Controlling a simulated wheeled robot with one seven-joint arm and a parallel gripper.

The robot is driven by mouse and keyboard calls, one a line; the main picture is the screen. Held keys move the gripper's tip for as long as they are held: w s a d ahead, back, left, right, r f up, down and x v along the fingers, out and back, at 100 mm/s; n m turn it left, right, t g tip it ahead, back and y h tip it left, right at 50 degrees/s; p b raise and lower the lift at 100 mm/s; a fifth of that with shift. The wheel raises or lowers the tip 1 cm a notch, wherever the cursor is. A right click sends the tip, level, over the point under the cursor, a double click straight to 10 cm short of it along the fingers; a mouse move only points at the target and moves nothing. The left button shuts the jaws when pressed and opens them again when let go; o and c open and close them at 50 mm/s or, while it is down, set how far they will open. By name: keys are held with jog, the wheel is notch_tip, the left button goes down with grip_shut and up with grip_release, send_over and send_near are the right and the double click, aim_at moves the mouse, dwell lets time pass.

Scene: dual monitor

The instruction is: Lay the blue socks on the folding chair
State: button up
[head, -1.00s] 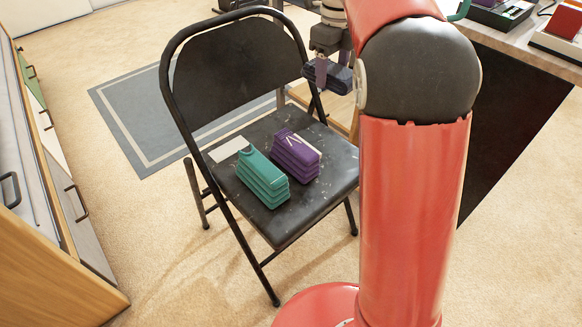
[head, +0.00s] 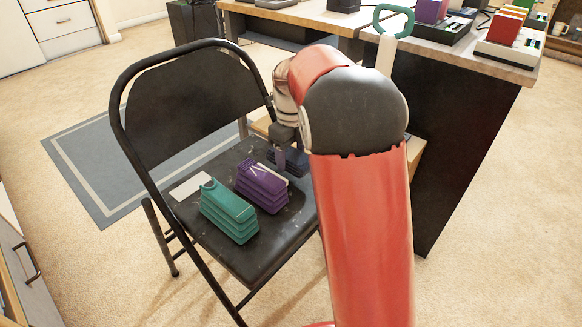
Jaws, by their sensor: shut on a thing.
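The black folding chair (head: 247,263) stands open at the left of the arm in the head view. My gripper (head: 281,160) is at the right side of its seat, just beyond the purple bundle. It is shut on a dark blue folded bundle, the blue socks (head: 290,162). The socks are at about seat level and partly hidden by my gripper and arm. I cannot tell whether they touch the seat.
A teal folded bundle (head: 228,211) and a purple one (head: 262,187) lie on the seat, with a white card (head: 190,186) at the left. A desk (head: 460,58) with several coloured items stands behind. A grey rug (head: 95,165) lies behind the chair.

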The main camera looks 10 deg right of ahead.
jog(key=shift+f+b, duration=0.35)
jog(key=shift+f, duration=1.5)
jog(key=shift+f, duration=0.15)
jog(key=o, duration=1)
jog(key=shift+c, duration=0.2)
